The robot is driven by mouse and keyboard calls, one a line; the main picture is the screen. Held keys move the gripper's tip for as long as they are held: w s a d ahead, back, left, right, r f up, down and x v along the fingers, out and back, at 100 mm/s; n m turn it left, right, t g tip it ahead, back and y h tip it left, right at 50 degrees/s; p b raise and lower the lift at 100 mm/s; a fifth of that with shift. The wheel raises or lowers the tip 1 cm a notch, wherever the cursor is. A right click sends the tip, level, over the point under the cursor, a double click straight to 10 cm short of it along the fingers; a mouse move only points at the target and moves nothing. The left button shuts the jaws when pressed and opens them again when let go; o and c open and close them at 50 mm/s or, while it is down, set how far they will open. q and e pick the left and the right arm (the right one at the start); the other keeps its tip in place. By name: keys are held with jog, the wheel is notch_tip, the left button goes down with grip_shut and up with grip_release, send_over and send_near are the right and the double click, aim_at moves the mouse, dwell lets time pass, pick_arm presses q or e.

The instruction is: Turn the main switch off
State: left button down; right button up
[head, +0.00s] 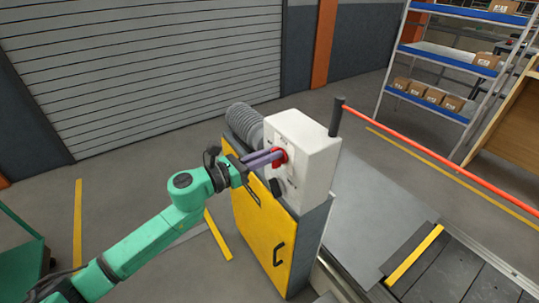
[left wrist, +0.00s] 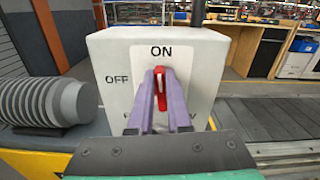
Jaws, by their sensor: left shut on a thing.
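The main switch is a red handle (head: 279,157) on the front of a white box (head: 318,160). In the left wrist view the red handle (left wrist: 160,90) stands upright, in line with the ON mark above it. The fingers hide part of the handle and the lettering low on the plate. My right gripper is in neither view.
The white box stands on a yellow-fronted cabinet (head: 258,232). A red-orange bar (head: 440,158) runs from a dark post (head: 337,117) over the slat conveyor (head: 450,274). Shelves with cartons (head: 455,62) stand at the back right.

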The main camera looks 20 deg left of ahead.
pick_arm(q)
jog(key=shift+w+a+f+n+p, duration=0.25)
jog(key=shift+n+p, duration=0.45)
jog(key=shift+n, duration=2.1)
jog(key=shift+w+a+f+n+p, duration=0.2)
jog(key=shift+n+p, duration=0.55)
jog(key=shift+n, duration=2.05)
jog(key=shift+w+a+f+n+p, duration=0.15)
jog(key=shift+f+n+p, duration=0.4)
jog(key=shift+n, duration=2.25)
jog(key=shift+r, duration=0.1)
jog(key=c, duration=0.9)
grip_release()
jog(key=shift+o, duration=0.2)
jog(key=b+v, duration=0.1)
jog(key=v, duration=1.3)
jog(key=shift+s+a+b, duration=0.2)
jog(key=shift+s+b, duration=0.1)
